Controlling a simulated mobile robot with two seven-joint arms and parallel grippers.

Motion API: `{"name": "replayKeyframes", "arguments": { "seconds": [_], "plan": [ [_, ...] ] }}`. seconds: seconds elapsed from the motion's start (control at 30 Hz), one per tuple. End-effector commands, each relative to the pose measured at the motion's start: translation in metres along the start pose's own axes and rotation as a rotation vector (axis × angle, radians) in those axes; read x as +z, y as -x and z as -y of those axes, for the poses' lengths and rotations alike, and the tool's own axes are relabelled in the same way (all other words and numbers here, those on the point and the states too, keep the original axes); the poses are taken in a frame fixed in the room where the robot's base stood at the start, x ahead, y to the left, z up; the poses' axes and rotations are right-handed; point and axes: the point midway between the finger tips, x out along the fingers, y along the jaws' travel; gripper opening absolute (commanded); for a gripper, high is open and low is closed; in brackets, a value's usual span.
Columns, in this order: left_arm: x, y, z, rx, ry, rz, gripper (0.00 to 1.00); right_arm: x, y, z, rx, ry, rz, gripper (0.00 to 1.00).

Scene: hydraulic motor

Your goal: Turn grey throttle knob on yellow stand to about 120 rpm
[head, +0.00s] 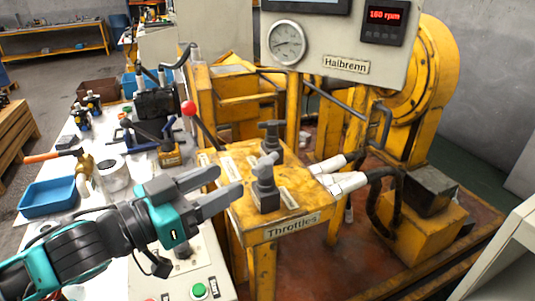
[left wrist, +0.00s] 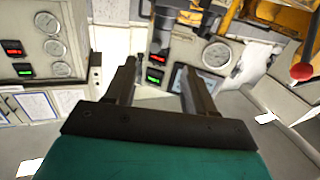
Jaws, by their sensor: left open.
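The yellow stand (head: 290,222), labelled "Throttles", is in the middle of the head view. A grey throttle knob (head: 266,188) with a T-shaped top stands upright on its near part. A second grey knob (head: 271,136) stands farther back on the same top. My right gripper is not in view.
A red-tipped lever (head: 189,107) rises behind my left gripper. White-sleeved handles (head: 345,183) jut out right of the stand. A panel with a green button (head: 199,290) is below my gripper. A cluttered white table with a blue tray (head: 47,197) is at left.

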Motion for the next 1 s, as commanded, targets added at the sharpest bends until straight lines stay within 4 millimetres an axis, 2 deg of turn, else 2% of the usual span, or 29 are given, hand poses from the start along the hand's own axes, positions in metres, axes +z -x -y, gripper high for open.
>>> {"name": "replayKeyframes", "arguments": {
  "seconds": [0.4, 0.6, 0.8, 1.0],
  "plan": [
    [-0.001, -0.080, -0.001, 0.002, -0.002, -0.003, 0.54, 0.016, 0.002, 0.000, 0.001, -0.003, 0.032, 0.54],
    [-0.001, -0.108, -0.001, 0.000, -0.003, -0.001, 0.54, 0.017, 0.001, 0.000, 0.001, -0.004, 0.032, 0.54],
    [0.000, -0.119, -0.001, 0.000, -0.003, 0.001, 0.54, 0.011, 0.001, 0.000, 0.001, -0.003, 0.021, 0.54],
    [0.000, -0.120, -0.001, 0.000, -0.003, 0.001, 0.54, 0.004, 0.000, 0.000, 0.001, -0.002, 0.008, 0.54]
  ]
}}
